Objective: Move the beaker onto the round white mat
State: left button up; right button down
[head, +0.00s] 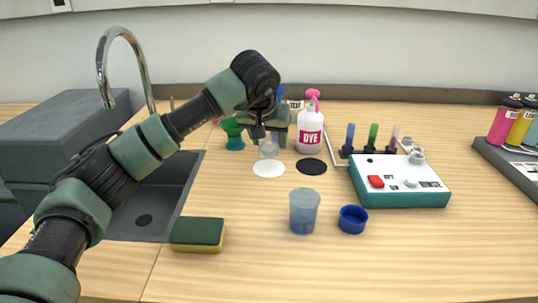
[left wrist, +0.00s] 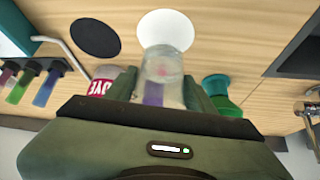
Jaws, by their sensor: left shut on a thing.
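The small clear beaker (head: 269,149) is between the fingers of my left gripper (head: 269,133), which is shut on it. It looks upright, just behind the round white mat (head: 268,169) in the head view. In the left wrist view the beaker (left wrist: 163,72) overlaps the near edge of the white mat (left wrist: 165,22), with the fingers (left wrist: 166,90) on both sides. I cannot tell whether its base touches the table. The mat's visible part is bare. My right gripper is not in view.
A black round mat (head: 311,167) lies right of the white one. A dye bottle (head: 310,132) and green vessel (head: 233,135) stand close by. A bluish cup (head: 304,212), blue cap (head: 352,220), sponge (head: 197,234) and white-teal device (head: 400,182) are nearer. The sink (head: 150,205) is left.

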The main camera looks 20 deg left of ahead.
aim_at(269, 153)
pick_arm(q)
notch_tip(269, 153, down, 3)
jog(key=shift+f, duration=0.55)
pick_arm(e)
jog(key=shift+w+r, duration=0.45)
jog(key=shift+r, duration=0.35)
pick_arm(q)
jog(key=shift+b, duration=0.3)
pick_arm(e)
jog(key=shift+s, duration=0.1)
pick_arm(q)
jog(key=o, duration=1.5)
jog(key=shift+f, duration=0.15)
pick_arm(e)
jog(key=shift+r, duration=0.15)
